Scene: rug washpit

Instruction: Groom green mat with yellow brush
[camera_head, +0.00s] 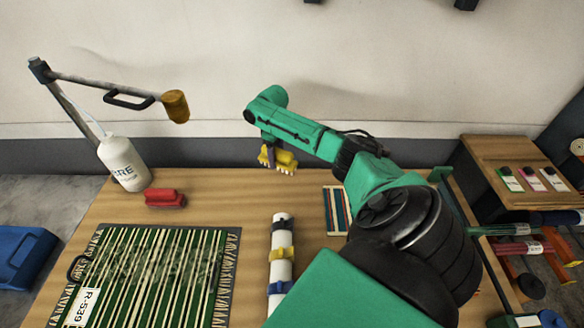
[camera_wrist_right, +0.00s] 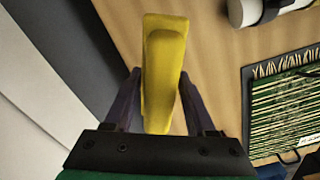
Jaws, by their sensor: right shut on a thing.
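The green mat (camera_head: 150,280) with cream stripes and dark fringed edges lies flat at the table's front left. It has a greyish patch across its upper middle and a white tag reading R-539. It also shows at the right of the right wrist view (camera_wrist_right: 285,110). My right gripper (camera_head: 268,150) is shut on the yellow brush (camera_head: 279,158) and holds it above the table's back part, up and right of the mat. The brush fills the middle of the right wrist view (camera_wrist_right: 163,75) between the fingers (camera_wrist_right: 163,100). My left gripper is not in view.
A white roll with coloured bands (camera_head: 281,265) lies right of the mat. A striped piece (camera_head: 337,209) lies farther right. A side table (camera_head: 515,160) holds small tags.

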